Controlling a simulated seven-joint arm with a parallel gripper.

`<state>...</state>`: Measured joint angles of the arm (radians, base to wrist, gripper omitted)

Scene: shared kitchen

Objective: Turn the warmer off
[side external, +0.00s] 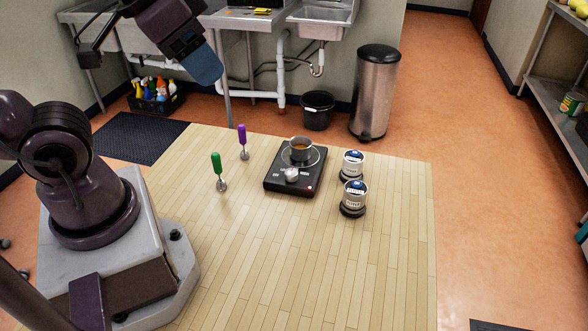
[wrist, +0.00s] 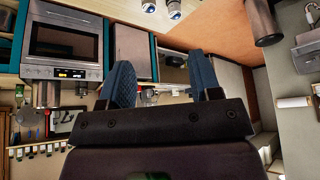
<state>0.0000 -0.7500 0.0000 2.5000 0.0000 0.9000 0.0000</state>
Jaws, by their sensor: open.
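The black warmer (side external: 277,185) sits on the wooden table, with a pale knob (side external: 292,175) on its front part. A small reddish light shows near its right front corner. A metal cup (side external: 301,150) with brown liquid stands on the warmer's round plate. My gripper (side external: 206,70) is raised well above the table, up and left of the warmer, and touches nothing. In the wrist view my gripper's two blue fingers (wrist: 166,85) are apart with nothing between them. The warmer is not visible in the wrist view.
The table's front (side external: 320,270) is clear. A bin (side external: 375,95) stands behind the table.

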